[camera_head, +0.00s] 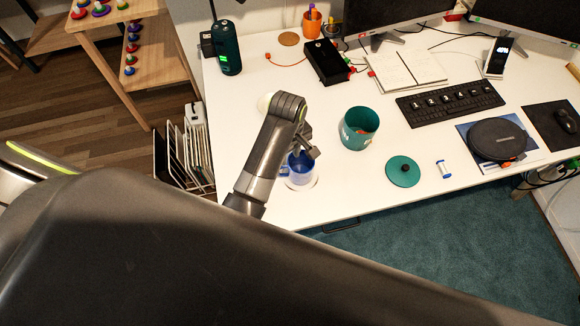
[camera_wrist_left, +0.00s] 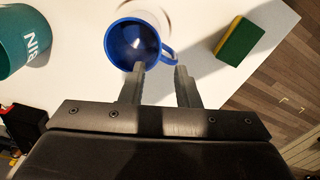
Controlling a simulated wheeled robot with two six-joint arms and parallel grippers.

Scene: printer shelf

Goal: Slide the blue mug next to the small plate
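The blue mug (camera_head: 300,168) stands near the front left edge of the white desk, partly hidden by my left gripper (camera_head: 304,150). In the left wrist view the mug (camera_wrist_left: 130,46) shows its open, empty blue inside, with its handle toward the fingers. A pale round plate (camera_head: 313,184) shows at the mug's base; whether the mug is on it or beside it I cannot tell. My left gripper (camera_wrist_left: 160,68) is open, its fingers apart close to the handle; contact is unclear. My right gripper is not in view.
A green-yellow sponge (camera_wrist_left: 240,41) lies beside the mug in the left wrist view. A teal canister (camera_head: 357,128) and its round lid (camera_head: 403,171) are to the right. A keyboard (camera_head: 450,100) lies farther back. The desk's front edge is close.

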